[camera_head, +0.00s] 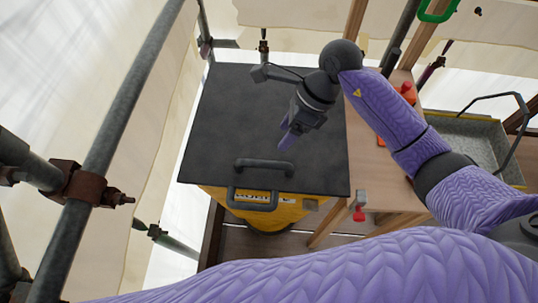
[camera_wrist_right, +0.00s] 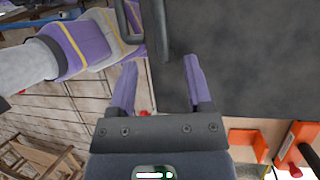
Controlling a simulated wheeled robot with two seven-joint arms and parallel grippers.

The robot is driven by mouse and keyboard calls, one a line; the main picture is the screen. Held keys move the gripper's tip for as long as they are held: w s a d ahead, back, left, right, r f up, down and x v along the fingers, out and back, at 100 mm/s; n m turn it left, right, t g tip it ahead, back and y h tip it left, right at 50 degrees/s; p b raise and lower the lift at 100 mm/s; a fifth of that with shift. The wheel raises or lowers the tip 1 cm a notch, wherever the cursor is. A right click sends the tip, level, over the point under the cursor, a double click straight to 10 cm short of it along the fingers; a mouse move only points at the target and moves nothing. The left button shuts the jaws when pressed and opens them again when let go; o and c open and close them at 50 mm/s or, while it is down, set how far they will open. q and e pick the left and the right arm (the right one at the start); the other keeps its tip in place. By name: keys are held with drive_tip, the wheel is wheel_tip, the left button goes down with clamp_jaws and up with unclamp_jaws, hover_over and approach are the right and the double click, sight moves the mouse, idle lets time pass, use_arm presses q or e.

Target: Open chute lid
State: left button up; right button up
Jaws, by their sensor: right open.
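The chute lid (camera_head: 260,115) is a flat dark grey panel lying shut over the yellow chute (camera_head: 270,212). A dark bar handle (camera_head: 264,165) stands on it near its front edge. Another bar handle (camera_head: 252,203) is on the chute's front, just below that edge. My right gripper (camera_head: 287,142) is open and empty above the lid, a little behind and right of the lid handle. In the right wrist view, its two purple fingers (camera_wrist_right: 158,82) point at the lid (camera_wrist_right: 240,60), and a dark handle (camera_wrist_right: 158,25) shows beyond them. My left gripper is not in view.
A wooden bench (camera_head: 370,165) with orange tools (camera_head: 408,92) stands right of the lid. A grey metal tray (camera_head: 470,140) is farther right. Scaffold poles (camera_head: 105,120) and pale sheeting line the left side. A red clamp (camera_head: 360,208) is at the bench's front.

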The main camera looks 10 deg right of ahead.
sight(267, 161)
drive_tip(key=x, duration=0.5)
drive_tip(key=b+x, duration=0.1)
drive_tip(key=x, duration=0.3)
drive_tip(key=shift+s+f+b, duration=0.1)
drive_tip(key=shift+f+b, duration=0.2)
drive_tip(key=shift+f, duration=0.15)
drive_tip(key=c, duration=0.9)
clamp_jaws()
drive_tip(key=shift+r, duration=0.1)
